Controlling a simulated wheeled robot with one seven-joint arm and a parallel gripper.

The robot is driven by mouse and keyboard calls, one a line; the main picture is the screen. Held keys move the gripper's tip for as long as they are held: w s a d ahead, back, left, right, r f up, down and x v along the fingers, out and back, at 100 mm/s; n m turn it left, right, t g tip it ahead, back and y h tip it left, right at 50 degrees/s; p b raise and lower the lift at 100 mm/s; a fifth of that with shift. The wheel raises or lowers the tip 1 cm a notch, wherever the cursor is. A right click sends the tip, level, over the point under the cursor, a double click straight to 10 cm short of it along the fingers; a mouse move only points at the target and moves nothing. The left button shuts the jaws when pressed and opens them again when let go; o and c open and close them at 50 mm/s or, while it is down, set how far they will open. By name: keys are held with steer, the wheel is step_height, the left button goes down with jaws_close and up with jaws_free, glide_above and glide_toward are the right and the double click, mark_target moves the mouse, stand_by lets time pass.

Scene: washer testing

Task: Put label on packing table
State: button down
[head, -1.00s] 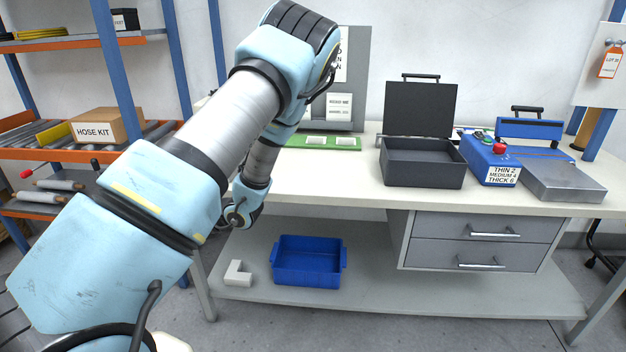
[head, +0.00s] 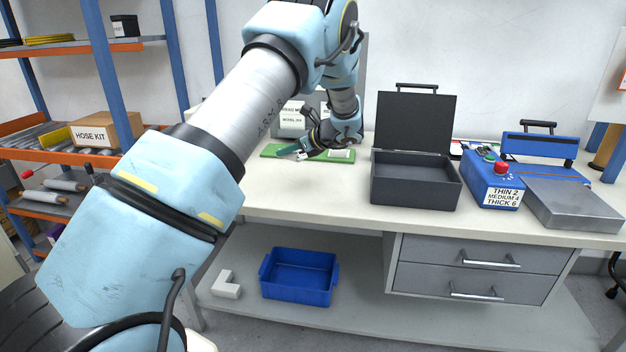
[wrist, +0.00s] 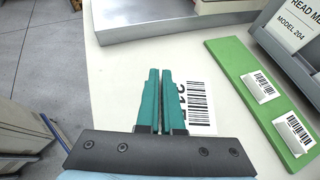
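A white label (wrist: 198,106) with a barcode and large digits shows in the wrist view, just right of my fingers and partly hidden by the right one. I cannot tell whether it touches the fingers or lies below on the tabletop. In the head view my gripper (head: 285,151) is above the pale table (head: 290,193), at the left end of the green board (head: 272,149). Two smaller barcode labels (wrist: 260,87) (wrist: 294,132) lie on that board.
A grey stand with text cards (head: 293,115) is behind the board. An open dark case (head: 415,185) and a blue device (head: 492,180) with a red button stand to the right. A blue bin (head: 299,276) is on the lower shelf. The table front is clear.

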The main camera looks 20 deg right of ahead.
steer(key=f, duration=0.2)
steer(key=f+p, duration=0.1)
steer(key=f, duration=0.3)
steer(key=shift+d, duration=0.3)
steer(key=shift+f+p, duration=0.7)
steer(key=shift+f, duration=1.25)
steer(key=shift+f, duration=0.1)
steer(key=c, duration=1.1)
jaws_free()
steer(key=shift+o, duration=0.2)
